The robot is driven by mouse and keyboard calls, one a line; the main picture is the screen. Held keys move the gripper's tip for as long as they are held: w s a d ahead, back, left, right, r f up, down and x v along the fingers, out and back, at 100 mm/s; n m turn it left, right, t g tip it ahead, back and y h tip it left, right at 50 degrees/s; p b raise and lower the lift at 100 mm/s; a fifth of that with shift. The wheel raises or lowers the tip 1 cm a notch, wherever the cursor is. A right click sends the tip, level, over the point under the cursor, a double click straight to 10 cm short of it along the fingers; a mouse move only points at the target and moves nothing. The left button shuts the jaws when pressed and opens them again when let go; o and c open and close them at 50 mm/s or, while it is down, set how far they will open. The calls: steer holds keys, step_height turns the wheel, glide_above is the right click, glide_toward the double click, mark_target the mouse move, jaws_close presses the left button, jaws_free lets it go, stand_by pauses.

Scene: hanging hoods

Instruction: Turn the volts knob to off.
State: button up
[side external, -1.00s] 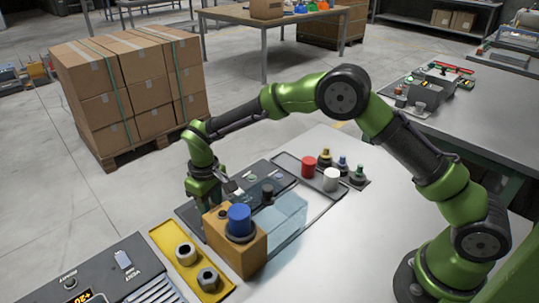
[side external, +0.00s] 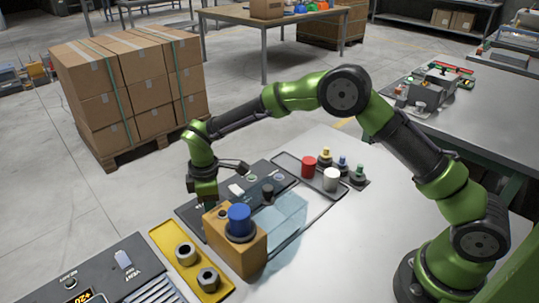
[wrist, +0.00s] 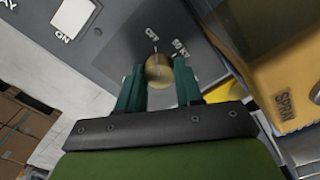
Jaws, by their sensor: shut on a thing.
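A round brass-coloured knob (wrist: 159,71) sits on a dark grey panel (wrist: 122,38), between the two fingers of my gripper (wrist: 158,82). The fingers are shut on the knob from either side. A pale line crosses the knob and runs roughly toward the printed OFF label at the top. A second label sits right of OFF; its text is hard to read. In the side external view, my gripper (side external: 206,195) is low over the panel, behind an orange box with a blue knob (side external: 239,219). Its fingertips and the brass knob are hidden there.
The orange box (side external: 250,252) stands close beside my gripper; its edge marked SPRAY shows in the wrist view (wrist: 285,50). A white switch (wrist: 73,17) is left of the knob. A clear blue cover (side external: 288,222) and a yellow tray (side external: 163,239) are nearby.

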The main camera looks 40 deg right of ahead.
steer(key=shift+n, duration=0.3)
steer(key=o, duration=1)
steer(key=shift+o, duration=0.2)
step_height(320, 180, up, 17)
